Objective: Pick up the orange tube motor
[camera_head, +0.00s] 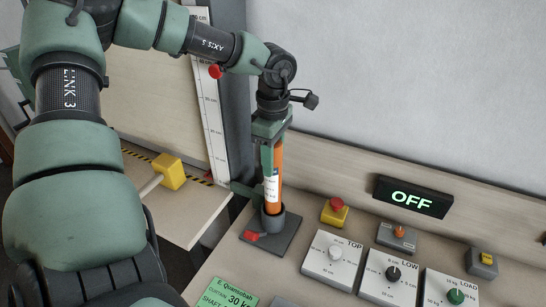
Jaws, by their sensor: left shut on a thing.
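The orange tube motor (273,198) stands upright with its lower end in a dark round holder (272,222) on a grey base plate (265,239). A white label is on its side. My left gripper (270,136) comes down from above and is shut on the upper part of the tube. The top end of the tube is hidden by the gripper. My right gripper is not in view.
To the right are a red-topped yellow button (334,210), an OFF display (412,197) and knob boxes marked TOP (331,260), LOW (394,277) and LOAD (451,290). A yellow block (169,171) and upright ruler (213,120) are left. A green card (230,295) lies in front.

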